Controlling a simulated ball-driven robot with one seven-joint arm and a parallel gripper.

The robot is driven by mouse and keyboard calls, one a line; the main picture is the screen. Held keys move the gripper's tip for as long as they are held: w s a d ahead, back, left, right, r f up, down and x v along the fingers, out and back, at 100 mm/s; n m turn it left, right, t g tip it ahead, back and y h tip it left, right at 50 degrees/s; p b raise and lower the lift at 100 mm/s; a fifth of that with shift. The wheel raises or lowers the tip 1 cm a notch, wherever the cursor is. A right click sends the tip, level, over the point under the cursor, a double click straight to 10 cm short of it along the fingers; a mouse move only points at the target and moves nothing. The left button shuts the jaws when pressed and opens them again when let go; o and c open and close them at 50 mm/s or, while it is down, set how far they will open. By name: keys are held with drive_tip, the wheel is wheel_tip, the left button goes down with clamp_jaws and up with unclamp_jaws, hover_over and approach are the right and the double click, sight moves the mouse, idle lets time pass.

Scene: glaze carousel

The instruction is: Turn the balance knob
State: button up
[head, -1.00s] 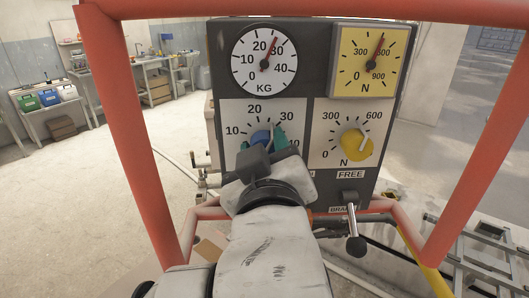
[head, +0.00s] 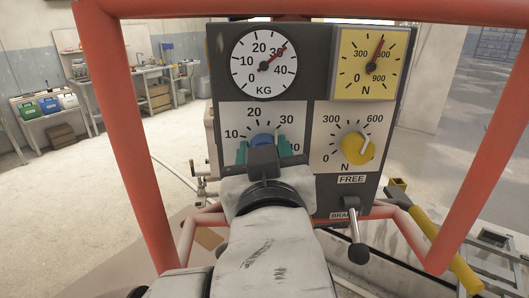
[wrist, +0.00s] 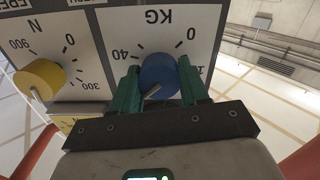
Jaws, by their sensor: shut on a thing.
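The blue balance knob (head: 262,139) sits on the dark panel's KG dial plate, below the round white KG gauge (head: 264,64). My gripper (head: 262,148) is shut on this knob, one teal finger on each side. The wrist view shows the blue knob (wrist: 159,76) upside down between the fingers of my gripper (wrist: 157,84), with its pale pointer line at the lower left. The KG gauge's red needle points up and right, near 30. The lower part of the KG scale is hidden behind my gripper.
Right of it are a yellow knob (head: 357,148) on the N plate and a yellow N gauge (head: 368,63). A lever (head: 355,230) hangs below the FREE label. Red tubes (head: 122,130) frame the panel on both sides. Workbenches (head: 150,85) stand far left.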

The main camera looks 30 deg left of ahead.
drive_tip(key=o, duration=1.1)
drive_tip(key=shift+c, duration=0.2)
drive_tip(key=b+v, duration=0.2)
drive_tip(key=v, duration=0.8)
drive_tip(key=shift+s+d, duration=0.2)
drive_tip(key=shift+s, duration=0.15)
